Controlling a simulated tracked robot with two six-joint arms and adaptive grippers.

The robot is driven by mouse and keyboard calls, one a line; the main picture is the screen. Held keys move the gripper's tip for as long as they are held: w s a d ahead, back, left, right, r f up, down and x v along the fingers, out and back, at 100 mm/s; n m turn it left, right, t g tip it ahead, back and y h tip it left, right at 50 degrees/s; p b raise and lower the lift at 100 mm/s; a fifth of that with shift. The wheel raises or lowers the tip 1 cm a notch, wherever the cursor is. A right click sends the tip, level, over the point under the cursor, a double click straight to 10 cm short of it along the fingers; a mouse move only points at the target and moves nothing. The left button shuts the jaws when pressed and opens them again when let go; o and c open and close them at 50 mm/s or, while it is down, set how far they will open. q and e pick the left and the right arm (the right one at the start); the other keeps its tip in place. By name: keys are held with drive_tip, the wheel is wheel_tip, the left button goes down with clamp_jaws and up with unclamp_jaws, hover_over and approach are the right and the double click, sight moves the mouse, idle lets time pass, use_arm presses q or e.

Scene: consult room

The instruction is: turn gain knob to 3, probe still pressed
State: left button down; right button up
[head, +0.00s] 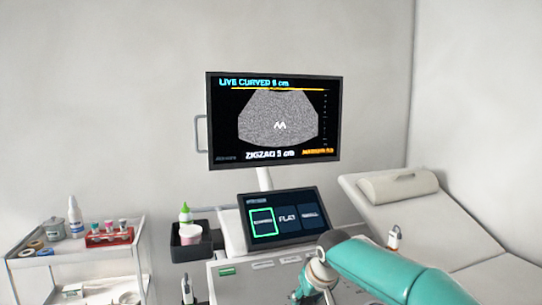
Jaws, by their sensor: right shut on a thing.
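The console panel (225,283) is at the bottom centre, cut off by the lower edge. My right gripper (306,296) points down over the panel, with my teal arm coming in from the right. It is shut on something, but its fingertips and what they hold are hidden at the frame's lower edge. I cannot make out the gain knob or a pressed probe. The monitor (274,121) shows a live grey fan image with a white zigzag mark and the text "LIVE CURVED 8 cm". My left gripper is not in view.
A touch screen (282,217) has its left tile outlined in green. A dark bin (198,246) holds a green-capped bottle and a pink-white tub. A white trolley (75,258) with supplies stands left. A couch (440,226) with a pillow stands right.

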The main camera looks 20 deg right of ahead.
drive_tip(key=shift+s+f, duration=0.15)
drive_tip(key=shift+f, duration=0.45)
drive_tip(key=shift+m+h, duration=0.6)
drive_tip(key=shift+m, duration=0.6)
drive_tip(key=shift+c, duration=1.1)
drive_tip(key=m+g+h, duration=0.1)
drive_tip(key=m, duration=0.2)
drive_tip(key=shift+h, duration=0.3)
drive_tip(key=o, duration=0.7)
drive_tip(key=shift+m, duration=0.5)
drive_tip(key=shift+o, duration=0.2)
drive_tip(key=shift+a+r, duration=0.1)
drive_tip(key=shift+r, duration=0.05)
drive_tip(key=shift+r, duration=1.25)
